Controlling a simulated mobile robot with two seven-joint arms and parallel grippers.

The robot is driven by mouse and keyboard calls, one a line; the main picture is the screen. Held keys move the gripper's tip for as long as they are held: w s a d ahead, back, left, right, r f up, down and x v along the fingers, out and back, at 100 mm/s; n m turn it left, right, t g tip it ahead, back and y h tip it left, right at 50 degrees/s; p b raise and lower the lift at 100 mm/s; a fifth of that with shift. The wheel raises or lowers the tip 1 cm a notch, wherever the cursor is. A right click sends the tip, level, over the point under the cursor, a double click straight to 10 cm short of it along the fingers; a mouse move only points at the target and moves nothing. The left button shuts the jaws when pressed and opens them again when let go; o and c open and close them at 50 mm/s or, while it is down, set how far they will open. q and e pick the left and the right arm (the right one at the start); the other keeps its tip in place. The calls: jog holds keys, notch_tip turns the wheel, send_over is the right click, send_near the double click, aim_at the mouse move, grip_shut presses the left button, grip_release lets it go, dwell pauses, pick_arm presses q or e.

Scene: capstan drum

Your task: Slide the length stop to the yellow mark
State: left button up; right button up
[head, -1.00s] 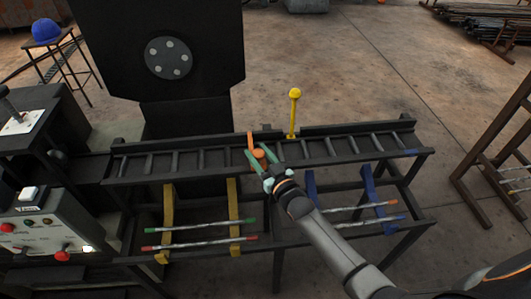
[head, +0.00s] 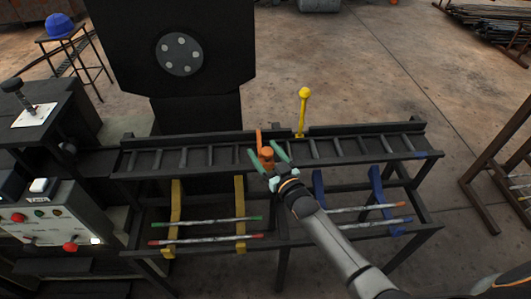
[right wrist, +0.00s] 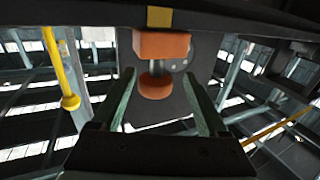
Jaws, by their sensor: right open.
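The length stop is an orange block with a round knob (head: 267,155) and an upright orange tab, set on the dark ladder-like rail left of the yellow ball-topped lever. In the right wrist view the stop (right wrist: 162,46) shows close up. Its knob lies between the fingers, with a gap on each side. My right gripper (head: 267,150) is open around the knob; its green fingers also show in the right wrist view (right wrist: 160,100). A yellow patch (right wrist: 159,17) sits on the dark edge directly at the block; I cannot tell whether it is the mark. My left gripper is out of view.
The yellow lever (head: 303,105) stands behind the rail, close to the right finger. Yellow and blue brackets below hold several rods. A control box (head: 50,215) with buttons stands at left, and a dark machine (head: 175,60) behind.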

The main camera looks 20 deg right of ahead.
jog(key=s+d+p, duration=0.1)
jog(key=s+d, duration=0.1)
jog(key=s, duration=1)
jog(key=shift+s, duration=0.2)
jog(key=s+a+f+g+p, duration=0.2)
jog(key=s+f+g, duration=0.2)
jog(key=s, duration=0.5)
jog(key=s+a+f+g+p, duration=0.1)
jog(key=s+f+g, duration=0.3)
jog(key=s, duration=0.5)
jog(key=shift+a+g+h+p, duration=0.3)
jog(key=shift+a+p, duration=0.05)
jog(key=shift+p, duration=0.5)
